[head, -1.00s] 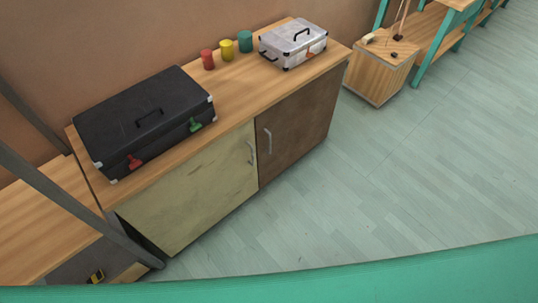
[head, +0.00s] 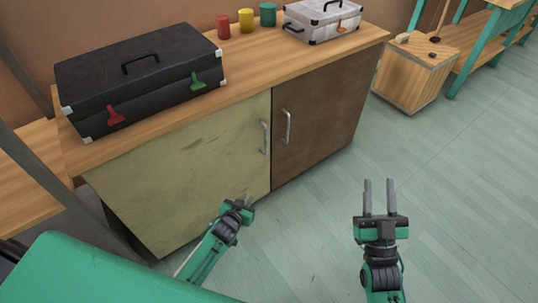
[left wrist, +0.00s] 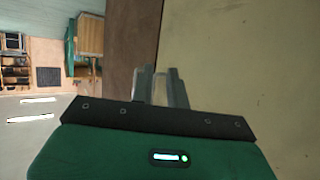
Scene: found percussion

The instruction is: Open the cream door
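The cream door (head: 190,170) is closed, flush beside the brown door (head: 318,120) on the low cabinet. Its metal handle (head: 265,137) stands upright near its right edge. My left gripper (head: 247,199) is in front of the cream door's lower right part, below the handle and apart from it. In the left wrist view its two fingers (left wrist: 160,80) show a gap between them, with the cream door (left wrist: 250,80) filling the right side. The handle cannot be made out there. My right gripper (head: 379,182) is open and empty over the floor, right of the cabinet.
On the wooden top (head: 225,78) are a black case (head: 140,75), red (head: 223,26), yellow (head: 245,20) and teal (head: 268,14) cups and a silver case (head: 322,20). A wooden crate (head: 412,75) stands to the right. The floor (head: 460,190) before the cabinet is clear.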

